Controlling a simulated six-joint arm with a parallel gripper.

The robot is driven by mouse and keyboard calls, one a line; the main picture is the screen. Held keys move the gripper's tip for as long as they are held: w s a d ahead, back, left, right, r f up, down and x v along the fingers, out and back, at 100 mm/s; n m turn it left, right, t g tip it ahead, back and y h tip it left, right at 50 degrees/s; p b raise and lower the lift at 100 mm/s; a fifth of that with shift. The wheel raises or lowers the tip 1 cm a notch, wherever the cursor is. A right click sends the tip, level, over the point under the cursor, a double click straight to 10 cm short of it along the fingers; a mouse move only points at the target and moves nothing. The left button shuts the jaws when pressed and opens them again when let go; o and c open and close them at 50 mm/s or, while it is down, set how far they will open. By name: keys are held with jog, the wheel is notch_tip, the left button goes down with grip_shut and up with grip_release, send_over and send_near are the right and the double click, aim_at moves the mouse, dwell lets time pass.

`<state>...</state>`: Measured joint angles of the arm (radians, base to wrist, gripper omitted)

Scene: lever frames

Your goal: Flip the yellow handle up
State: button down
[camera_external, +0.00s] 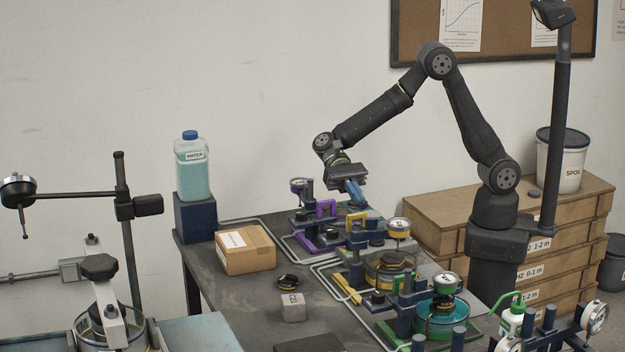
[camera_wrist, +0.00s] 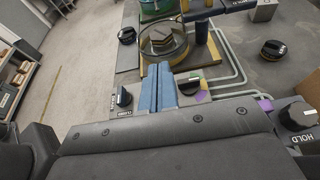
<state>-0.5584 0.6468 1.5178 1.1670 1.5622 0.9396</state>
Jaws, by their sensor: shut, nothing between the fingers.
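The yellow handle (camera_external: 356,216) shows in the external view as a small angled bar on the middle lever frame, above that frame's yellow base (camera_external: 347,289). My gripper (camera_external: 359,202) points down just above and behind the handle in that picture. Its blue fingers are together and empty; whether they touch the handle cannot be told. In the wrist view the shut fingers (camera_wrist: 166,72) reach towards the yellow-based frame (camera_wrist: 150,68) with its round glass-sided part. The yellow handle is not clearly seen there.
A purple lever frame (camera_external: 304,243) stands to the left and a green one (camera_external: 440,318) to the front right. A cardboard box (camera_external: 246,250), a grey block (camera_external: 293,307) and a black knob (camera_external: 288,282) sit on the table. Hoses run around the frames.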

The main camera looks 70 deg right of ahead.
notch_tip(320, 180, up, 8)
jog(key=t+h, duration=0.3)
send_near(344, 231)
jog(key=d+f, duration=0.2)
jog(key=x, duration=0.8)
jog(key=shift+a+f, duration=0.25)
jog(key=shift+f, duration=0.05)
jog(key=v, duration=1.1)
jog(key=shift+s, duration=0.1)
